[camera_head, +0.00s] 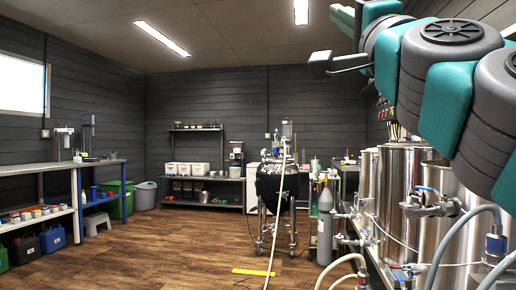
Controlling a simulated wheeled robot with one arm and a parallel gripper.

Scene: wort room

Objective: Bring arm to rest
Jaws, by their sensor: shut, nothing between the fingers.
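My arm reaches in from the right edge across the upper right, with teal links and dark grey round joints. My gripper (320,65) shows as a small dark shape at the arm's left end, high in front of the back wall. It is shut and empty. It hangs in the air, apart from the things on the floor and benches. Its fingers are small and dark, and part of the wrist is hidden behind the nearer links.
Steel vessels (400,190) with valves and hoses stand close below my arm at right. A dark wheeled tank (277,185) stands mid-room, with a grey gas cylinder (325,225) beside it. Benches (35,178) line the left. The wooden floor (170,245) is mostly clear at centre-left.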

